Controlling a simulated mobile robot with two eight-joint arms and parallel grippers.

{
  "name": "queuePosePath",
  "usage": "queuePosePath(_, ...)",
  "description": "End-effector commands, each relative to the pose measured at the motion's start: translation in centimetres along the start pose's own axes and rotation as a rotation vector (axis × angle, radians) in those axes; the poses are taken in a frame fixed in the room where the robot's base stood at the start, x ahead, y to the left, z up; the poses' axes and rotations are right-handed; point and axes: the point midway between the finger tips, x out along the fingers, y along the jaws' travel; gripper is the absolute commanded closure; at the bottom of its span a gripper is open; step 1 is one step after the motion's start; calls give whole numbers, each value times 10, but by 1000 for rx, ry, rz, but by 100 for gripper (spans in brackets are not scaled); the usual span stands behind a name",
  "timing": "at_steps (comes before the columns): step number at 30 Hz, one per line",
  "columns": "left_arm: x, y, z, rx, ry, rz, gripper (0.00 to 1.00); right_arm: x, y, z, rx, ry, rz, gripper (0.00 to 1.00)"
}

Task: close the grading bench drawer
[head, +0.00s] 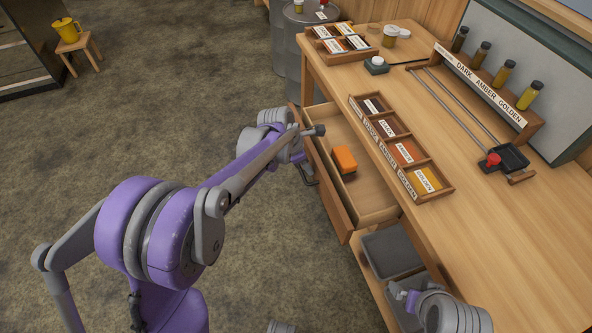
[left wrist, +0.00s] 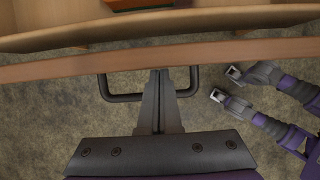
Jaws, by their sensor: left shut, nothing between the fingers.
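The grading bench (head: 540,225) has its drawer (head: 377,205) pulled open, with the inside showing in the head view. The drawer front also crosses the left wrist view (left wrist: 235,54). Its dark bar handle (left wrist: 121,98) sits below the front's top edge there. My left gripper (left wrist: 160,74) is shut and empty, its fingers across the middle of the handle and close to the drawer front; I cannot tell whether they touch. In the head view its fingers are mostly hidden by the wrist. Part of my right arm (head: 452,312) shows at lower right; its jaw state is unclear.
An orange block (head: 344,160) lies in the drawer. A grey bin (head: 392,252) sits below. Sorting trays (head: 432,170), a sample-jar rack (head: 485,88) and small tools stand on the bench. A grey drum (head: 292,45) stands behind.

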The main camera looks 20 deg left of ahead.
Motion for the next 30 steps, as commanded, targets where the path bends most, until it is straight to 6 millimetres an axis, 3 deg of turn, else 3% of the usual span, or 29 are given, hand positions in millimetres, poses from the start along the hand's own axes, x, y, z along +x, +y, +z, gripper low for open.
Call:
queuePosePath(9,31,-1,76,4,-2,-1,100,3,0,2,0,-1,0,6)
queuePosePath(15,46,0,114,3,-1,-1,100,2,0,1,0,-1,0,6)
queuePosePath(21,55,0,139,1,-2,0,100,0,0,0,0,0,0,6)
queuePosePath(30,60,0,151,1,-2,1,100,0,0,0,0,0,0,6)
